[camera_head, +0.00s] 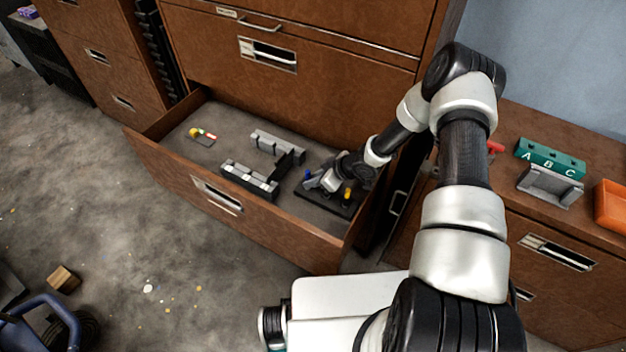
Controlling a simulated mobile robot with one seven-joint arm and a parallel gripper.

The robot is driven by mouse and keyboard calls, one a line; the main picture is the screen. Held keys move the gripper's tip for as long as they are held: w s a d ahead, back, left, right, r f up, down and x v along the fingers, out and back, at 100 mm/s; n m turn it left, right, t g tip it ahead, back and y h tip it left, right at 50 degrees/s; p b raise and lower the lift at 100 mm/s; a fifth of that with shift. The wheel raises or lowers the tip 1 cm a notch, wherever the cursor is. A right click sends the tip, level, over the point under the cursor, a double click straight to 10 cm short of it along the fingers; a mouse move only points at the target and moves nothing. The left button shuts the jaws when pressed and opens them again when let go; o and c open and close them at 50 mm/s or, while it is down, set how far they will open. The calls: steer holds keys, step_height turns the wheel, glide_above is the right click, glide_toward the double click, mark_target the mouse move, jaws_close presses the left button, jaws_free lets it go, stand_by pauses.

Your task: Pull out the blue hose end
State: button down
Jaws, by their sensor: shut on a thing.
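My gripper (313,184) reaches down into the open bottom drawer (185,178), at its right end. It is shut on the blue hose end (307,174), of which only a small blue bit shows beside the fingers. The rest of the hose end is hidden by the gripper. A black base plate (328,202) lies under the gripper on the drawer floor.
Grey slotted blocks (250,180) and a yellow-and-red part (202,135) lie in the drawer. On the right cabinet stand a green block marked A, B, C (549,158), a grey holder (549,187) and an orange bin (611,205). A wooden block (64,279) lies on the floor.

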mark_target(308, 172)
steer(key=shift+r+p, duration=0.4)
steer(key=shift+r, duration=0.2)
steer(key=shift+r+p, duration=1.45)
steer(key=shift+r, duration=0.5)
